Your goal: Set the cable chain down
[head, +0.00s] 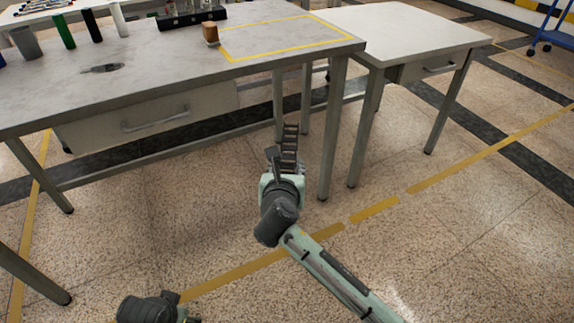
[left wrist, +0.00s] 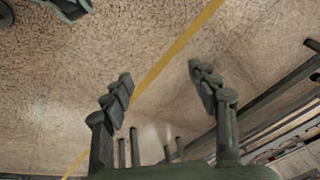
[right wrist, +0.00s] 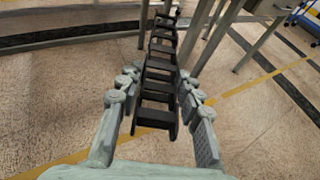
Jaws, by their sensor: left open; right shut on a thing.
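The cable chain (head: 290,143) is a dark, ladder-like strip of links. My right gripper (head: 284,172) is shut on its near end and holds it in the air in front of the table. The right wrist view shows the chain (right wrist: 161,75) between the fingers, running away from the gripper. The table (head: 150,70) has a light grey top with a yellow-outlined rectangle (head: 285,40) at its right end. My left gripper (left wrist: 165,95) is open and empty above the floor; in the head view only part of that arm shows at the bottom.
A dark rack (head: 190,18) and several upright cylinders stand farther left. A second table (head: 410,30) adjoins on the right. The outlined area looks clear. Table legs and a drawer (head: 150,115) are near the right arm.

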